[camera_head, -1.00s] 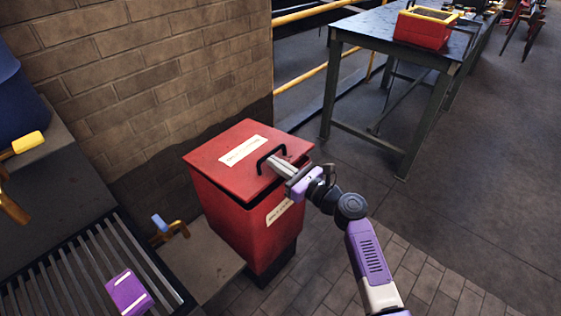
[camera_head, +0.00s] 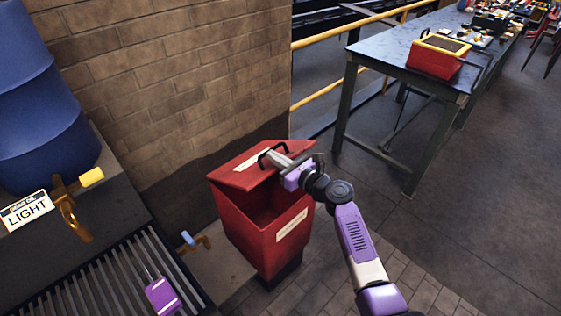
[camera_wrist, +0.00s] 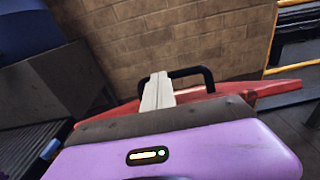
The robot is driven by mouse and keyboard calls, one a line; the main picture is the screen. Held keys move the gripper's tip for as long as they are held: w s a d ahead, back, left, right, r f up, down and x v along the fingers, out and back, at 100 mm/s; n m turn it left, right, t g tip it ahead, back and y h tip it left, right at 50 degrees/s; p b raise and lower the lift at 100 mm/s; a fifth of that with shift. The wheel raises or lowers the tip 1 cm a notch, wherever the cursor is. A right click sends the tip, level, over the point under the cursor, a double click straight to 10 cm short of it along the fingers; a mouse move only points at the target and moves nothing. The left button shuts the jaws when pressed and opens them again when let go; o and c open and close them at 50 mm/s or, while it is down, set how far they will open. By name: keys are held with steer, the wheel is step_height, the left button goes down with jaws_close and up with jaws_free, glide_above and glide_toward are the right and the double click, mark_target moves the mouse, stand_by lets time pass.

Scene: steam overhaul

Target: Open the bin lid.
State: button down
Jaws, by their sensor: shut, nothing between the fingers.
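The red bin (camera_head: 264,238) stands against the brick wall in the head view. Its red lid (camera_head: 240,177) is tilted up along the front, and the dark inside of the bin shows below it. A black handle (camera_head: 272,151) arches from the lid; it also shows in the wrist view (camera_wrist: 209,76). My gripper (camera_head: 272,157) is at the handle with its pale fingers together, reaching through or under the arch. In the wrist view the fingers (camera_wrist: 157,90) stand at the handle's left part, above the red lid (camera_wrist: 225,91). Whether they touch the handle is hard to tell.
A slatted grating (camera_head: 110,280) with a purple container (camera_head: 162,297) lies at the lower left, near a blue drum (camera_head: 40,110) and brass taps. A workbench (camera_head: 385,50) with a red toolbox (camera_head: 438,57) stands at the upper right. The floor between is clear.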

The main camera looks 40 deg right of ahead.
steer(key=w+r+p, duration=0.3)
steer(key=w+r, duration=0.6)
steer(key=w, duration=0.2)
steer(key=shift+w+a+r, duration=0.15)
steer(key=shift+w+a, duration=0.05)
steer(key=shift+w, duration=0.2)
stand_by(0.5)
